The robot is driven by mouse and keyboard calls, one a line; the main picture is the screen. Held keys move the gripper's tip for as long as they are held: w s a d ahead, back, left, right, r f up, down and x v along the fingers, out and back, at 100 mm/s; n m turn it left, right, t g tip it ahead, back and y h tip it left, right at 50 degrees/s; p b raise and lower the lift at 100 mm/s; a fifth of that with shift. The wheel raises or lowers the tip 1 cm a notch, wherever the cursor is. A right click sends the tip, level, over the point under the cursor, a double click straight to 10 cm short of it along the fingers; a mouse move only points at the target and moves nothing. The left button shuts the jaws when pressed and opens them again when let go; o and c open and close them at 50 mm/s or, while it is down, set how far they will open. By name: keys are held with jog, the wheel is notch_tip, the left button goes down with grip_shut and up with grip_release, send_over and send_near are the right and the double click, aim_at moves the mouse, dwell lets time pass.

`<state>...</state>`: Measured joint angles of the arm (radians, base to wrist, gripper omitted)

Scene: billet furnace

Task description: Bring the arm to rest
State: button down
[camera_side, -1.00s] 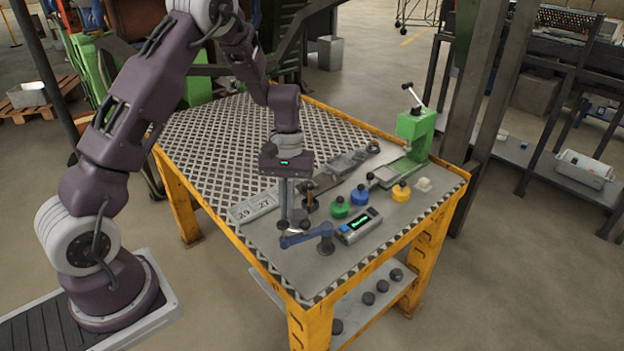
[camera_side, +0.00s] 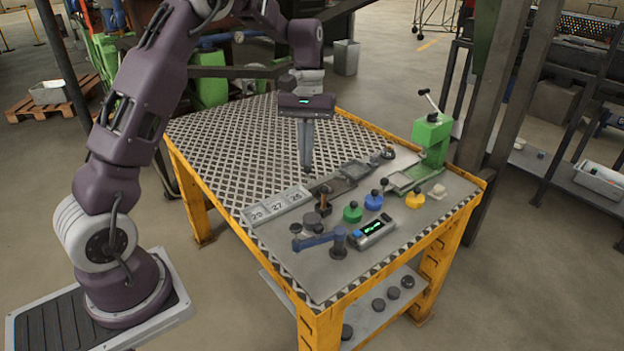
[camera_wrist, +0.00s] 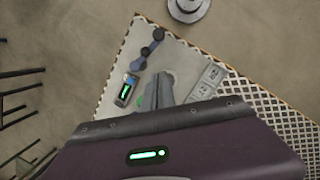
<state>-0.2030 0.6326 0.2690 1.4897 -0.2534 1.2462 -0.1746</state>
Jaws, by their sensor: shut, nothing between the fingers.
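My gripper (camera_side: 306,166) hangs pointing down above the table (camera_side: 222,150), over the boundary between the perforated grating and the plain plate. Its fingers are shut with nothing between them. In the side view the fingertips appear apart from the things on the table. In the wrist view the shut fingers (camera_wrist: 158,92) show above the plain plate, near the numbered tray (camera_wrist: 208,80).
On the plate stand a blue lever (camera_side: 318,240), a device with a green display (camera_side: 374,230), green (camera_side: 352,212), blue (camera_side: 373,201) and yellow (camera_side: 414,200) knobs, a numbered tray (camera_side: 276,205) and a green press (camera_side: 432,135). The grating at left is clear.

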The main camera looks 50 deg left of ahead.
jog(key=s+d+r+m+t, duration=0.2)
jog(key=s+d+r, duration=0.4)
jog(key=r, duration=0.3)
jog(key=s+d+r+m+t+y, duration=0.1)
jog(key=s+d+m+t, duration=0.1)
jog(key=s, duration=0.7)
jog(key=s+d+r+m+t, duration=0.1)
jog(key=s+d+m+t, duration=0.2)
jog(key=s, duration=0.7)
jog(key=shift+s+d+m+y, duration=0.35)
jog(key=shift+d+m, duration=0.25)
jog(key=shift+d, duration=0.25)
